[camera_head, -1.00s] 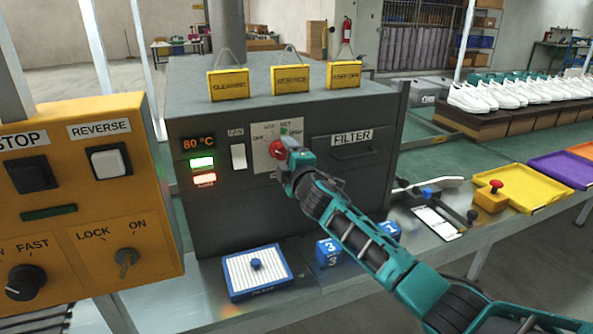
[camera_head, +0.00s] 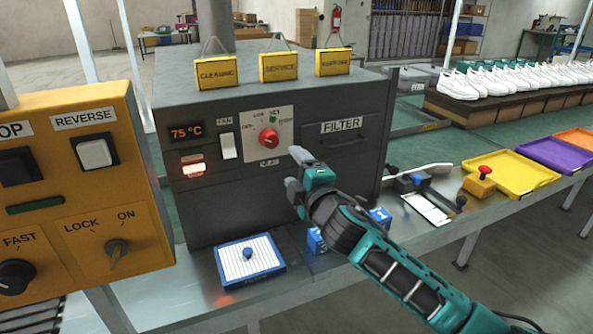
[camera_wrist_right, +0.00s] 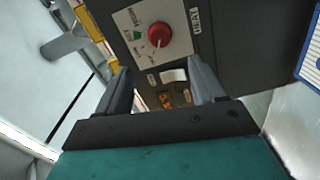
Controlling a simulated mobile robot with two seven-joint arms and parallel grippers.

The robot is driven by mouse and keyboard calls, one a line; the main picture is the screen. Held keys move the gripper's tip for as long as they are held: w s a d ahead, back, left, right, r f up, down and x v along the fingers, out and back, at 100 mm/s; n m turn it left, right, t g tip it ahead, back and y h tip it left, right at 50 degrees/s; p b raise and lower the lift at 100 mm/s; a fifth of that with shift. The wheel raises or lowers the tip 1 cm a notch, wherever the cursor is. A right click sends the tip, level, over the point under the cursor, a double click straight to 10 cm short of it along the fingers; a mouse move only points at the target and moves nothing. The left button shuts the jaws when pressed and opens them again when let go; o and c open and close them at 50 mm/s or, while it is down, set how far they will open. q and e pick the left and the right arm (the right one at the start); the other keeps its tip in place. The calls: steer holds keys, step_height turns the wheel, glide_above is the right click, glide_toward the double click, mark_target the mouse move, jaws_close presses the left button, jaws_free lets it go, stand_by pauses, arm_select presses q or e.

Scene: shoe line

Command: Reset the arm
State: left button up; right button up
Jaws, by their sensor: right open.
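My right gripper (camera_head: 293,170) is open and empty in front of the dark grey heater box (camera_head: 215,205), below and right of its red knob (camera_head: 268,138). Its two fingers are spread and clear of the knob. In the right wrist view the open fingers (camera_wrist_right: 158,88) show, with the red knob (camera_wrist_right: 159,34) beyond them, apart from both. My teal right arm (camera_head: 400,275) reaches in from the lower right. The box's display (camera_head: 187,131) reads 75 °C, and a red light (camera_head: 193,169) glows under it. My left gripper is not in view.
A yellow control panel (camera_head: 75,190) stands close at the left. A blue-framed filter (camera_head: 249,262) and blue blocks (camera_head: 379,217) lie on the metal table before the box. A yellow tray (camera_head: 510,178) and a row of white shoes (camera_head: 490,83) are at the right.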

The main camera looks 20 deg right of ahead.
stand_by(0.4)
steer(key=s+a+f+m+g, duration=0.2)
steer(key=s+f+m, duration=0.5)
steer(key=s+f, duration=0.7)
steer(key=s+a+f+m+g+y, duration=0.1)
steer(key=s+f+m+g, duration=0.4)
steer(key=s+f, duration=0.8)
steer(key=shift+s+a+f+m, duration=0.4)
steer(key=shift+s+a+m, duration=0.25)
steer(key=shift+m, duration=0.35)
